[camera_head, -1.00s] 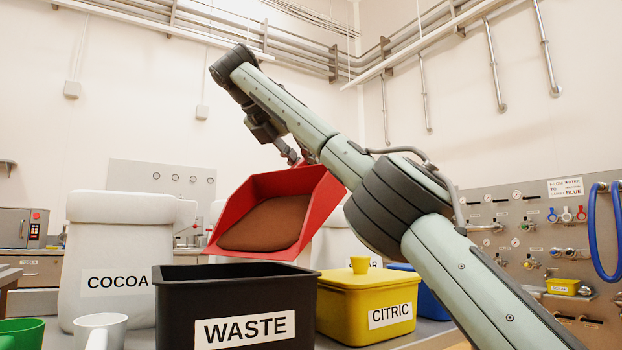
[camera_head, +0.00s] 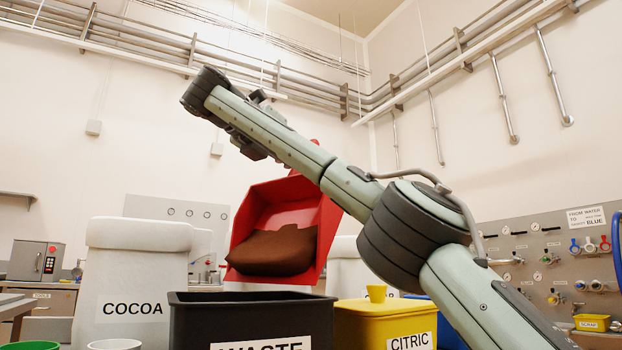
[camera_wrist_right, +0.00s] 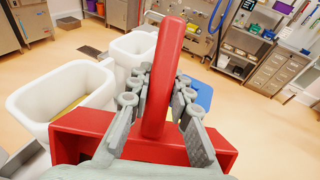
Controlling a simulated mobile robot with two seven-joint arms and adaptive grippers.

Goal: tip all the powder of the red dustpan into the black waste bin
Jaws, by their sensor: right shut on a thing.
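The red dustpan (camera_head: 330,222) hangs over the back of the black waste bin (camera_head: 255,318), steeply tilted with its open front edge down toward the bin. A heap of brown powder (camera_head: 275,250) lies in it, slumped against the low front edge. I see no powder falling. The inside of the bin is hidden behind its rim. My right gripper is shut on the red handle in the wrist view (camera_wrist_right: 160,95); in the head view it is mostly hidden behind my arm. My left gripper is out of view.
A white COCOA sack (camera_head: 128,270) stands left of the bin, and a yellow CITRIC box (camera_head: 385,320) stands close on its right. Green (camera_head: 30,346) and white (camera_head: 115,344) cups show at the bottom left. The wrist view shows white open containers (camera_wrist_right: 62,92).

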